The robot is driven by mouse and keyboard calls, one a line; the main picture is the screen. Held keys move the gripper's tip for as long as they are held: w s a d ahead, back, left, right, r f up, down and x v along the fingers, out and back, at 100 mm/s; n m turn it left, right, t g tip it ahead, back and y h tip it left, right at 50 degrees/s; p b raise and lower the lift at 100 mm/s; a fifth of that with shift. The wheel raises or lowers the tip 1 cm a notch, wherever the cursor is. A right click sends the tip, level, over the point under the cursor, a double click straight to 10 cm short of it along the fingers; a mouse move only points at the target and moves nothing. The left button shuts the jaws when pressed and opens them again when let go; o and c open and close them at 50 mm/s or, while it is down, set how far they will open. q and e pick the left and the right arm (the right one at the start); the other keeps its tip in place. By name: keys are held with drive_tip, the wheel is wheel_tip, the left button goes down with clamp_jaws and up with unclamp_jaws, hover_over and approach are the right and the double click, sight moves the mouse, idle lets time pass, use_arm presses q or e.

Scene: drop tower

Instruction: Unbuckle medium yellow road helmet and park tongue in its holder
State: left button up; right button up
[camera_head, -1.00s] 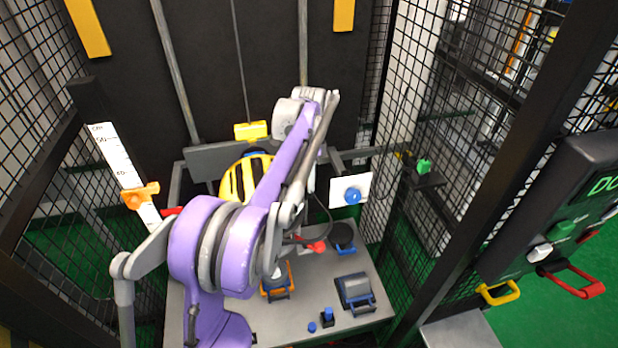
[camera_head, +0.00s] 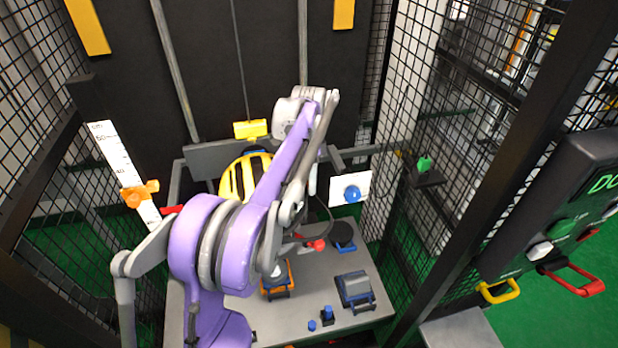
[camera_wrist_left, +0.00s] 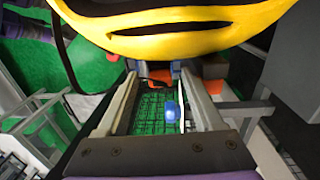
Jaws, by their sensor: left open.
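The yellow helmet (camera_head: 229,186) with black vents sits at the middle of the rig in the head view, partly covered by my purple left arm. In the left wrist view its yellow shell (camera_wrist_left: 200,35) fills the top, just beyond my left gripper (camera_wrist_left: 160,85). The gripper's two fingers stand wide apart with nothing held between them. A thin black strap or cord (camera_wrist_left: 66,50) hangs at the left of that view, outside the fingers. I cannot make out the buckle, its tongue or the tongue holder. My right gripper is not in view.
A white plate with a blue knob (camera_head: 352,194) stands right of the helmet. The grey table (camera_head: 310,285) below carries an orange-and-black clamp (camera_head: 277,281) and a dark blue block (camera_head: 355,289). Mesh walls close both sides. A control box (camera_head: 560,215) stands at right.

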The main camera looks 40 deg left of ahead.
use_arm(q)
wheel_tip(320, 180, up, 11)
drive_tip(key=p, duration=0.1)
drive_tip(key=shift+w+a, duration=0.2)
drive_tip(key=shift+w, duration=0.05)
drive_tip(key=shift+f, duration=0.15)
drive_tip(key=s+d+f+n+t, duration=0.35)
drive_tip(key=s+d, duration=0.45)
drive_tip(key=d, duration=0.5)
drive_tip(key=s+d+f+n+t, duration=0.2)
drive_tip(key=s+d+f+n, duration=0.2)
drive_tip(key=s+d+f, duration=0.5)
drive_tip(key=s+f, duration=0.4)
drive_tip(key=s, duration=0.1)
drive_tip(key=shift+s+d, duration=0.15)
drive_tip(key=shift+d, duration=0.15)
drive_tip(key=shift+t, duration=0.25)
drive_tip(key=shift+c, duration=1.2)
drive_tip(key=shift+a+n, duration=0.15)
drive_tip(key=shift+n, duration=0.1)
drive_tip(key=shift+c, duration=0.2)
